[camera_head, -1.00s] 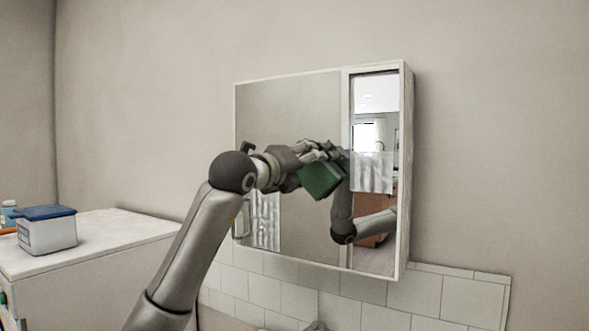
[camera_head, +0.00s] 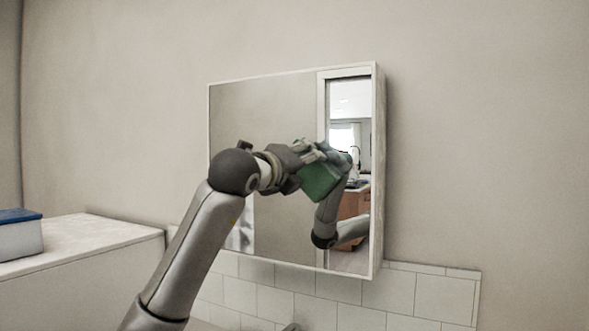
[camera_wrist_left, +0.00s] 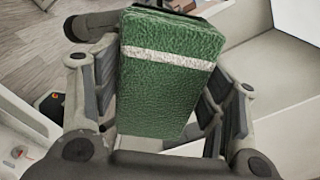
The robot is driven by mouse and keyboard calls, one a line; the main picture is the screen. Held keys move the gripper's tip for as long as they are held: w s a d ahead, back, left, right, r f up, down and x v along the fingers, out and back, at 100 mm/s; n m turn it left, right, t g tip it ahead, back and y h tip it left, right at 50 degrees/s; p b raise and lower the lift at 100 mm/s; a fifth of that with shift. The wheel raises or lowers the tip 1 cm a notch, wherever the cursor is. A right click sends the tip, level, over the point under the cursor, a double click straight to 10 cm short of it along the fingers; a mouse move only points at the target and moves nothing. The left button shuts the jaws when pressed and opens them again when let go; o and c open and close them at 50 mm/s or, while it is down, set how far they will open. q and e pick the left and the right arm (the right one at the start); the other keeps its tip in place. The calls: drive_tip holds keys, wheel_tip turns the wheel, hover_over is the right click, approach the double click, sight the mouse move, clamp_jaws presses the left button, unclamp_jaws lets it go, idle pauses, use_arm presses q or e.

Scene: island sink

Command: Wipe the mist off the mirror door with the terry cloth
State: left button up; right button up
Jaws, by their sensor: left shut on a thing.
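The mirror door (camera_head: 262,112) is on a white-framed wall cabinet in the head view. A pale, streaky mist patch (camera_head: 243,230) shows low on its left part, partly hidden by my arm. The right strip of the mirror looks clear. My left gripper (camera_head: 306,158) is in front of the mirror, right of its middle, shut on the green terry cloth (camera_head: 321,184). In the left wrist view the cloth (camera_wrist_left: 165,95), with a white stripe, is a thick pad between the fingers of the left gripper (camera_wrist_left: 155,105). I cannot tell whether it touches the glass. My right gripper is out of view.
A white counter (camera_head: 100,245) with a blue-lidded box (camera_head: 18,236) stands at the left. Tiles (camera_head: 430,296) line the wall below the cabinet, and part of a tap (camera_head: 292,326) shows at the bottom. The wall to the right is bare.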

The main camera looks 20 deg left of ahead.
sight(337, 167)
use_arm(q)
drive_tip(key=shift+s+d+b, duration=0.15)
drive_tip(key=shift+d+b, duration=0.2)
drive_tip(key=shift+d, duration=1.45)
drive_tip(key=shift+s+d+b, duration=0.1)
drive_tip(key=shift+d+b, duration=0.25)
drive_tip(key=shift+d, duration=1.4)
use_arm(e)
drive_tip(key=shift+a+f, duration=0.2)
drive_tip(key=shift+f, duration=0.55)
use_arm(q)
drive_tip(key=shift+s+a+f+b, duration=0.1)
drive_tip(key=shift+s+f+b, duration=0.05)
drive_tip(key=shift+s+b, duration=0.35)
drive_tip(key=s, duration=0.1)
drive_tip(key=s+b, duration=0.2)
drive_tip(key=shift+s+a, duration=0.25)
drive_tip(key=shift+s, duration=0.05)
drive_tip(key=shift+s+b, duration=0.5)
drive_tip(key=shift+s, duration=0.15)
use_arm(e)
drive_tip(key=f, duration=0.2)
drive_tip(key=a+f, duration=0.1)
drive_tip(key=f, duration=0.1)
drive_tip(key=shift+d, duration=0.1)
